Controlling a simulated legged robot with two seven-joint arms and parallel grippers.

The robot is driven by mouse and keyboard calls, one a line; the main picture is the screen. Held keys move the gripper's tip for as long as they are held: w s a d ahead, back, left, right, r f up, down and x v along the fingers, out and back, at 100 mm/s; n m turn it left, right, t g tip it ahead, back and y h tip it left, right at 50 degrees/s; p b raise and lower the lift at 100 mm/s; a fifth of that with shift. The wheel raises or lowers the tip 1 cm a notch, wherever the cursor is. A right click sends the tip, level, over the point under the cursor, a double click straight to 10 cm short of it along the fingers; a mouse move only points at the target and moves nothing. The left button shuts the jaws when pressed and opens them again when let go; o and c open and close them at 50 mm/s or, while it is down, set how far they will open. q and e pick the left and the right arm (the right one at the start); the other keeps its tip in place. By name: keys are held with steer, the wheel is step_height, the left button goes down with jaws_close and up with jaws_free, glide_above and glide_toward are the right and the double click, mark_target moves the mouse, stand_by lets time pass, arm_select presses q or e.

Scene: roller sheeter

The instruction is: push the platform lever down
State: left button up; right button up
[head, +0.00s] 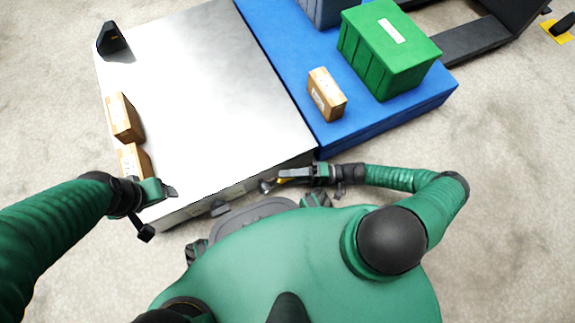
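The platform is a large pale metal sheet (200,90) on a low base. A small grey piece (267,185) with a bit of yellow beside it sticks out at the platform's near edge, close to its right corner. It may be the lever, but it is too small to be sure. My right gripper (289,176) is at this near edge, beside that piece. Whether it touches it, and how far its fingers are apart, I cannot tell. My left gripper (158,211) is at the platform's near left corner, with its fingers apart and nothing seen between them.
Two cardboard boxes, one farther (124,118) and one nearer (134,161), stand along the platform's left edge. A black device (112,40) stands at its far left. A blue platform (385,122) adjoins on the right, with a green crate (385,55) and a small box (326,94).

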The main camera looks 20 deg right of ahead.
steer(key=shift+s+a+f, duration=0.2)
steer(key=shift+a+f, duration=0.05)
steer(key=shift+f, duration=0.25)
steer(key=shift+d, duration=0.1)
steer(key=p+v, duration=0.1)
steer(key=v, duration=0.1)
steer(key=p+v, duration=0.1)
steer(key=v, duration=0.2)
steer(key=p+v, duration=0.1)
steer(key=v, duration=0.1)
steer(key=shift+d+r, duration=0.3)
steer(key=v, duration=0.9)
steer(key=shift+w+d+r+p, duration=0.1)
steer(key=shift+d+p, duration=0.15)
steer(key=shift+p, duration=0.1)
